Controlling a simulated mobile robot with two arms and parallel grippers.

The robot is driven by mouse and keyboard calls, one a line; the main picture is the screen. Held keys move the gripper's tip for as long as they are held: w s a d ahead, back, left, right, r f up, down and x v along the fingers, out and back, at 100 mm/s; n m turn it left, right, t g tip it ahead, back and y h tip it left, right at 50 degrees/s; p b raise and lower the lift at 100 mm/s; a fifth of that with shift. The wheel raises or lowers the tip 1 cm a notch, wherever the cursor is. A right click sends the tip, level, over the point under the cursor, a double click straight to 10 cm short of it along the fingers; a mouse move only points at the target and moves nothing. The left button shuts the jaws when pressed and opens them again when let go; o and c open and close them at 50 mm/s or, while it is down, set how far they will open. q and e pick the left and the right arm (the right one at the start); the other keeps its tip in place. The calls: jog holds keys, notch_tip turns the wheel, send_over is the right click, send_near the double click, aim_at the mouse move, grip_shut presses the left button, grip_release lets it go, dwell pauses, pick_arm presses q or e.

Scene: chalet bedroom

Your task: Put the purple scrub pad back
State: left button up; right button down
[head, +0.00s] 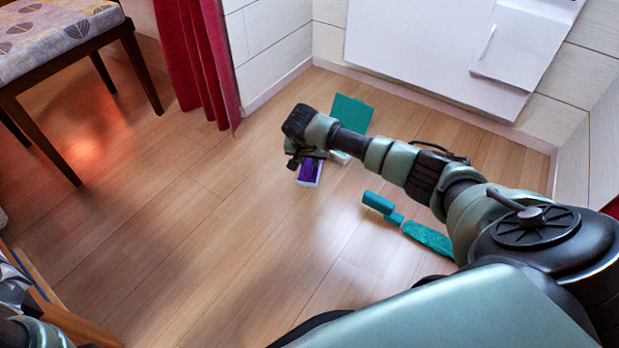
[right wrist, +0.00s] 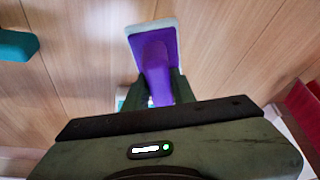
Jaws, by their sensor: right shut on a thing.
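My right gripper (head: 306,157) is shut on the purple scrub pad (head: 309,171), low over the wooden floor in the head view. The pad has a purple handle and body with a pale white layer along its edge. In the right wrist view the purple scrub pad (right wrist: 152,45) sticks out beyond the fingers (right wrist: 158,92), which close around its handle. I cannot tell whether the pad touches the floor. Only part of my left arm shows at the bottom left of the head view; its gripper cannot be made out.
A flat teal piece (head: 351,113) stands behind my right gripper, with a small white-and-teal thing (head: 341,157) partly hidden beside it. A teal handled object (head: 379,203) and a teal fuzzy pad (head: 428,238) lie to the right. The floor left and front is clear.

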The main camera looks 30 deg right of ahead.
notch_tip(320, 180, down, 5)
jog(key=b, duration=0.3)
jog(key=shift+r, duration=0.15)
jog(key=c, duration=1.2)
grip_release()
jog(key=shift+f, duration=0.2)
jog(key=shift+o, duration=0.2)
